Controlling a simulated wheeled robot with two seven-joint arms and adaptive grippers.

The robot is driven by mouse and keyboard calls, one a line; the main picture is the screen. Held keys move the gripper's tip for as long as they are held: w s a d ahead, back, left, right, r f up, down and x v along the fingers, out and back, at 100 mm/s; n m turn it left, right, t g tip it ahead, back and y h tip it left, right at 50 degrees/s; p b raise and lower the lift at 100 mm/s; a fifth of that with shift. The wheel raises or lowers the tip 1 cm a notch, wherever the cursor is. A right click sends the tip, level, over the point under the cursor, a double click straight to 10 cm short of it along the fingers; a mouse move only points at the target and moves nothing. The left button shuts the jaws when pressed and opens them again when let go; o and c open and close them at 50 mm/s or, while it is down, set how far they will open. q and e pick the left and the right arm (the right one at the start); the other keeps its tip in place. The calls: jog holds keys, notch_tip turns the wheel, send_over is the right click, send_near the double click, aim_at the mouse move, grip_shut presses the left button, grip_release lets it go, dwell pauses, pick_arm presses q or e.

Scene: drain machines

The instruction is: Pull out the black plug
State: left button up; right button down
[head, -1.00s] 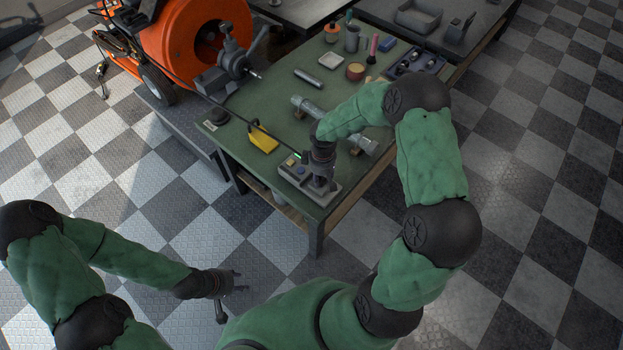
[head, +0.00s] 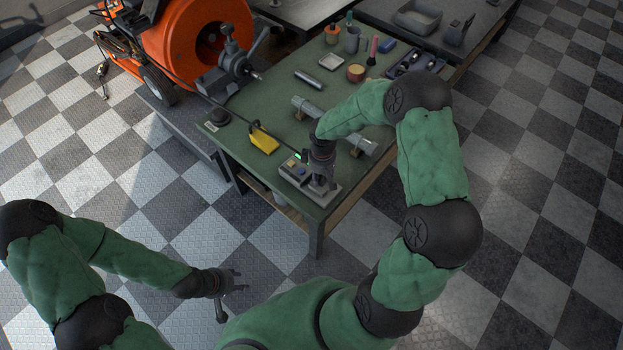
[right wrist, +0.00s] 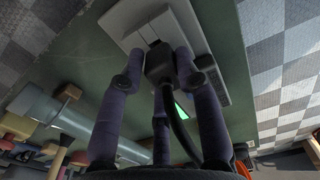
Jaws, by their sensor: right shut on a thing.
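The black plug (right wrist: 160,64) is between the fingers of my right gripper (right wrist: 165,72), which is shut on it. A black cord runs from the plug back toward the wrist. The plug is at the light grey power unit (right wrist: 203,22); its prongs are hidden, so I cannot tell how far in it sits. In the head view my right gripper (head: 321,183) points down at the near end of this power unit (head: 288,168), and the plug is hidden. My left gripper (head: 236,282) is open and empty, over the floor left of the bench.
An orange drain machine (head: 185,45) stands behind at left. Cups and tools are at the far end. Checkered floor is clear in front.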

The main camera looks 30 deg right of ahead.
jog(key=shift+s+a+r, duration=0.2)
jog(key=shift+s+a, duration=0.05)
jog(key=shift+a, duration=0.05)
jog(key=shift+w+d+r+p, duration=0.15)
jog(key=shift+d+r+p, duration=0.05)
jog(key=shift+r+p, duration=0.2)
jog(key=shift+d+r+p, duration=0.1)
jog(key=shift+r+p, duration=0.7)
jog(key=shift+r, duration=0.3)
